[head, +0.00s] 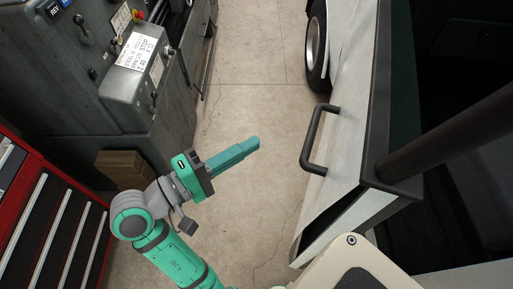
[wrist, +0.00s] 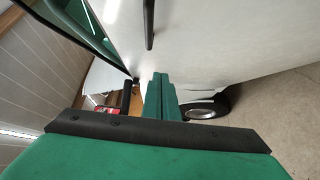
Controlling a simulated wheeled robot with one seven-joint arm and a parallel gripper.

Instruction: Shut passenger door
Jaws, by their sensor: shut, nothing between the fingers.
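The white passenger door (head: 345,145) of the pickup stands on the right in the head view, its near lower end angled out over the floor. A dark bar handle (head: 312,140) is on its outer face. My gripper (head: 256,142) is shut and empty, left of the handle with a gap of floor between them in the picture. In the wrist view the shut fingers (wrist: 160,82) point toward the white door panel (wrist: 220,40), and the dark handle (wrist: 149,22) shows above them. I cannot tell whether the fingertips touch the panel.
A pickup wheel (head: 316,45) shows beyond the door. A grey machine (head: 90,90) and a red tool chest (head: 50,215) line the left side, with a brown box (head: 123,164) between them. Bare concrete floor (head: 255,95) runs between machine and truck.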

